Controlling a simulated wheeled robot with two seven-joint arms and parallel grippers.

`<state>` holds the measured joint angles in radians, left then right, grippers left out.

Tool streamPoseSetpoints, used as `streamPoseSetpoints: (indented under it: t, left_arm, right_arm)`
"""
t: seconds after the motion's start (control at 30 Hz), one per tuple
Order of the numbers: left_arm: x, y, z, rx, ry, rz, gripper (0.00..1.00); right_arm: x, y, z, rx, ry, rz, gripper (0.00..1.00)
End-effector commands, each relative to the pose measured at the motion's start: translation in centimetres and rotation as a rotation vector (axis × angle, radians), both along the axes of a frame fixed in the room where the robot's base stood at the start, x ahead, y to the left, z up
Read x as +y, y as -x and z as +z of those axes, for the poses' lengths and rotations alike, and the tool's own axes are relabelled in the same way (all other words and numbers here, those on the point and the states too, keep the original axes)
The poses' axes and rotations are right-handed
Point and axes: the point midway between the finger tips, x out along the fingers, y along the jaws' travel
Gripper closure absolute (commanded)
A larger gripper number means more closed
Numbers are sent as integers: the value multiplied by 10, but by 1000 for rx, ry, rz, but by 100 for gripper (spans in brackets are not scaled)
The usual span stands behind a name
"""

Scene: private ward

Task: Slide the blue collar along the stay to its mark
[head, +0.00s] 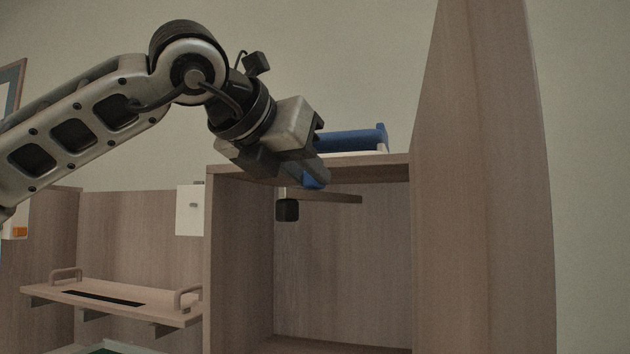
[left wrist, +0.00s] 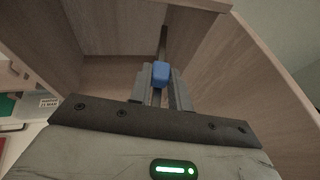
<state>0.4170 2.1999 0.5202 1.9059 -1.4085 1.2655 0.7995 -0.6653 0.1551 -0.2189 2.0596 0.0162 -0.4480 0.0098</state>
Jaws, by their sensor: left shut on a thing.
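The blue collar (head: 315,180) shows at the tips of my left gripper (head: 308,172), under the front edge of the cabinet top. In the left wrist view the collar (left wrist: 160,73) sits between the two grey fingers of my left gripper (left wrist: 160,80), which is shut on it. The stay (head: 335,197) is a thin brown bar in the cabinet opening. It also shows in the left wrist view (left wrist: 163,42), as a narrow dark bar running away beyond the collar. I cannot make out the mark on it. My right gripper is not in view.
The open cabinet (head: 208,270) surrounds the stay, with a tall wooden panel (head: 485,210) on its right. A dark block (head: 287,210) hangs beneath the gripper. A blue roll (head: 352,139) lies on the cabinet top. A handled wooden tray (head: 150,303) is at lower left.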

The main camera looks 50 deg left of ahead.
Motion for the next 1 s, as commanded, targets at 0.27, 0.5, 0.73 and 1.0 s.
streamPoseSetpoints:
  t: [0.27,0.5,0.73,1.0]
  left_arm:
    - [-1,0,-1,6,1,-1,58]
    - [-1,1,-1,5,2,-1,58]
    - [-6,23,9,-1,0,0,58]
    - [-20,82,35,-2,-1,1,58]
  right_arm:
    - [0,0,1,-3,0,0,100]
    - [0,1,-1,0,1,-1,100]
    - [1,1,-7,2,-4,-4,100]
    - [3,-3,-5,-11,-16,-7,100]
